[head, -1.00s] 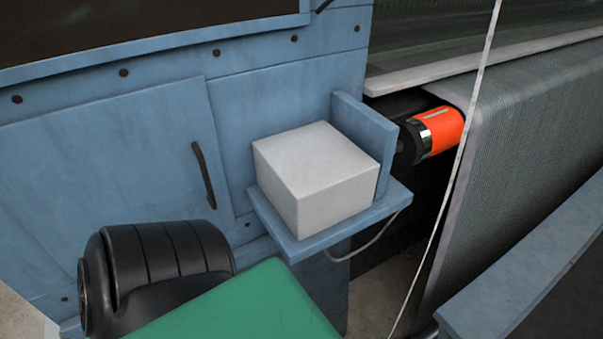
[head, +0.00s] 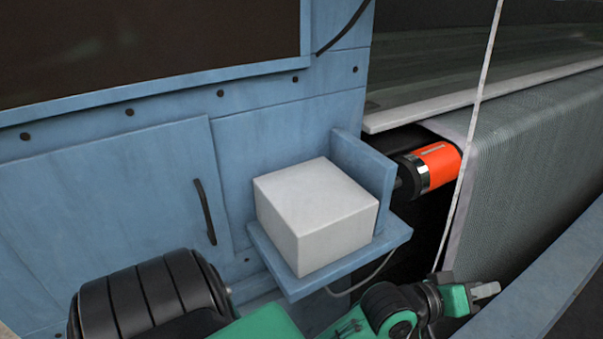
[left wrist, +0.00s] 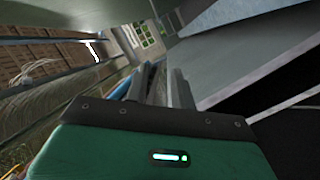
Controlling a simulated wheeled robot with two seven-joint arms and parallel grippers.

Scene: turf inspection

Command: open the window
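A dark pane (head: 140,45) in a blue frame fills the upper left of the head view; it looks like a window, and no gap shows along its visible lower and right edges. Its top and left side are out of view. A glassy surface (head: 480,45) lies behind the pale ledge at upper right; I cannot tell which one is the task's window. My left gripper (head: 482,292) is at the lower right, over the belt side and far from the dark pane. In the left wrist view its two fingers (left wrist: 160,88) stand apart with nothing seen between them. My right gripper is not seen.
A white box (head: 315,215) sits on a small blue shelf (head: 295,285) jutting from the wall. A blue door with a dark handle (head: 204,212) is left of it. An orange-ended roller (head: 437,167), a grey belt (head: 540,140) and a thin pale cord (head: 470,150) are at right.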

